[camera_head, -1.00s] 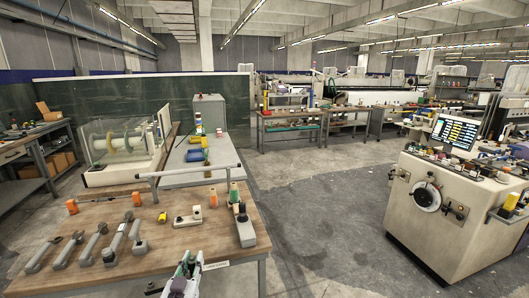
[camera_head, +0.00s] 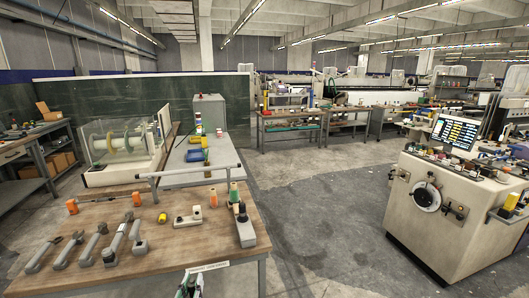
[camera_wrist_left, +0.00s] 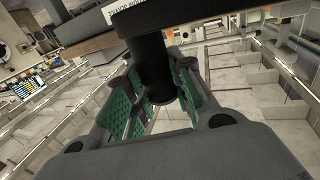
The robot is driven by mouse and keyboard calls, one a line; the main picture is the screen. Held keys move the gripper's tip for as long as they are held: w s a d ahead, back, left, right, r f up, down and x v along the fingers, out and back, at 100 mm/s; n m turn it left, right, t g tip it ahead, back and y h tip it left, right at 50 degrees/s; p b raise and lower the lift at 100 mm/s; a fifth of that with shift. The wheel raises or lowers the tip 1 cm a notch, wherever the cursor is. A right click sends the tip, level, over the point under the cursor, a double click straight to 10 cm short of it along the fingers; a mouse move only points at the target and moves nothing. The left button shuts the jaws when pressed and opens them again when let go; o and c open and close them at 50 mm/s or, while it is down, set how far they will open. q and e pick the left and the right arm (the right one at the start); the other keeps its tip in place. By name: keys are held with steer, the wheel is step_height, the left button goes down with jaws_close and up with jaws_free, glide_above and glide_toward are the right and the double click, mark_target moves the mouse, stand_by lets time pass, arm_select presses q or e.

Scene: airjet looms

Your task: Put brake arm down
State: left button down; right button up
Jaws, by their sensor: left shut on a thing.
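My left gripper (camera_head: 188,288) is at the bottom edge of the head view, just in front of the wooden table's (camera_head: 165,245) front edge. In the left wrist view its green-padded fingers (camera_wrist_left: 158,100) close around a dark round post that joins a dark bar. I take this to be the brake arm (camera_wrist_left: 154,58); its far end is cut off at the top. Several grey lever-like arms (camera_head: 93,246) lie side by side on the table's left half. My right gripper is not in view.
A grey block with dark knobs (camera_head: 246,234) stands at the table's right end, near a white block (camera_head: 188,219) and a yellow piece (camera_head: 162,218). Bare wood lies at the front middle. A control console (camera_head: 450,205) stands right, across open floor.

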arm_select(q)
steer(key=s+f, duration=0.4)
steer(key=shift+f, duration=0.35)
stand_by(0.5)
stand_by(0.8)
